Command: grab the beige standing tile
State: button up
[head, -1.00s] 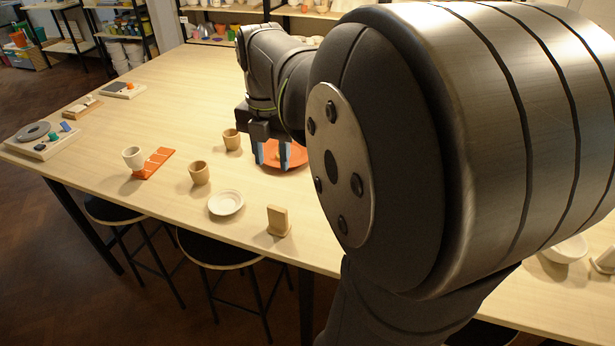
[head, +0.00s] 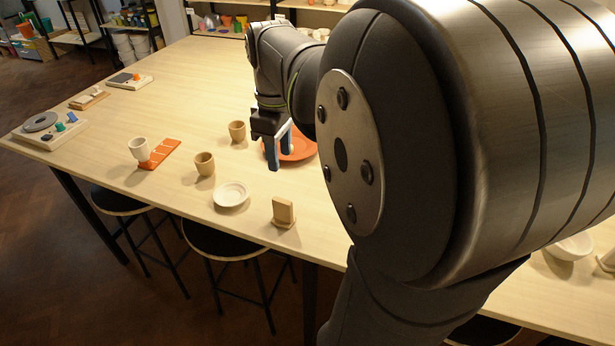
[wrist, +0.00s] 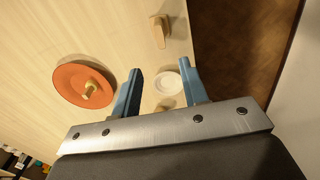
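The beige standing tile (head: 283,212) stands upright on a small base near the table's front edge in the head view. It also shows at the top of the wrist view (wrist: 159,32). My gripper (head: 279,151) is above the table, behind the tile and apart from it, beside the orange plate. Its two blue fingers are spread with nothing between them that they hold; the wrist view shows the open gripper (wrist: 162,85) too. The tile is beyond the fingertips there.
A white dish (head: 231,194) lies left of the tile. Two tan cups (head: 204,164) and (head: 237,131), a pale cup (head: 139,149) and an orange strip (head: 163,153) stand further left. An orange plate (head: 302,146) is behind my gripper. The table edge runs close before the tile.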

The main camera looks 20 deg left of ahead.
aim_at(282, 200)
notch_tip(282, 200, down, 12)
jog(key=shift+r, duration=0.1)
jog(key=shift+a+f, duration=0.2)
jog(key=shift+f, duration=2.6)
grip_shut()
